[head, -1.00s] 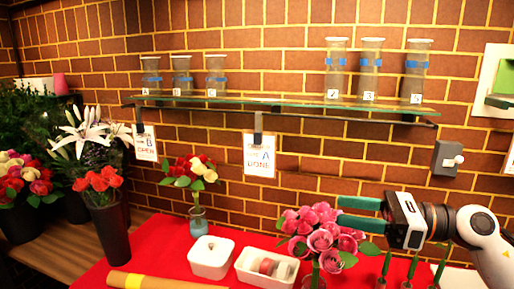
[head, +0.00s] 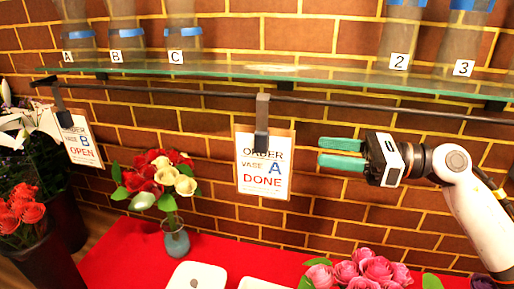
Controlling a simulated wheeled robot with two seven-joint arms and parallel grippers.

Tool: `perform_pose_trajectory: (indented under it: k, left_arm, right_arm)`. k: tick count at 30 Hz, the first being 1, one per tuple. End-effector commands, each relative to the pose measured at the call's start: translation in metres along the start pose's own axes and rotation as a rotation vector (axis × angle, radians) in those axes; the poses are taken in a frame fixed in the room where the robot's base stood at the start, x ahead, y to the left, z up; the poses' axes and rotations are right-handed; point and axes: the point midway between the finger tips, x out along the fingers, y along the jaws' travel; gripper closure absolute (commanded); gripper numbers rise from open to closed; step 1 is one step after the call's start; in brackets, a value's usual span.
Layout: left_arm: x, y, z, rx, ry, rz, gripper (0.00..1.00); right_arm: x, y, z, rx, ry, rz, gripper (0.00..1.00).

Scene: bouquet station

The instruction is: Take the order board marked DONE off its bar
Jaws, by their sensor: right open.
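The order board marked DONE (head: 264,182) is a white card on a brown backing, reading "ORDER VASE A DONE". It hangs by a dark clip (head: 262,122) from the thin bar (head: 345,101) below the glass shelf. My right gripper (head: 341,152) comes in from the right with green fingers pointing left. It is open and empty, just right of the board, apart from it in the picture. The order board marked OPEN (head: 82,148), for vase B, hangs from the same bar at the left. My left gripper is not in view.
A glass shelf (head: 300,74) above the bar carries clear vases with blue bands, labelled A (head: 75,38), B, C, 2 and 3. Below stand a red and cream bouquet in a small vase (head: 176,241), pink roses (head: 368,270) and white containers (head: 198,277) on a red cloth.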

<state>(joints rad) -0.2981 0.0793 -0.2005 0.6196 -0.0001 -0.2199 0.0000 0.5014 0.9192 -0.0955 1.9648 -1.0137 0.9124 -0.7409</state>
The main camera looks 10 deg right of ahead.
Motion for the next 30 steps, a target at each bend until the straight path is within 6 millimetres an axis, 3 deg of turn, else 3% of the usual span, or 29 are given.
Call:
perform_pose_trajectory:
  k: [5, 15, 20, 30]
  left_arm:
    - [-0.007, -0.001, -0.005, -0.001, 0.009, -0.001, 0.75]
    - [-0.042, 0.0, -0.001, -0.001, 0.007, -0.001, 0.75]
    - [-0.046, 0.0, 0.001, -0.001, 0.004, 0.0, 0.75]
    - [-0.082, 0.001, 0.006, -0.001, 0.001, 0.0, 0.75]
  right_arm:
    - [0.007, 0.0, -0.003, 0.001, 0.001, -0.001, 0.48]
    - [0.061, 0.0, -0.004, 0.002, 0.002, -0.002, 0.48]
    - [0.07, 0.0, -0.003, 0.001, 0.001, 0.0, 0.48]
    - [0.11, 0.001, -0.008, 0.002, 0.002, -0.001, 0.48]
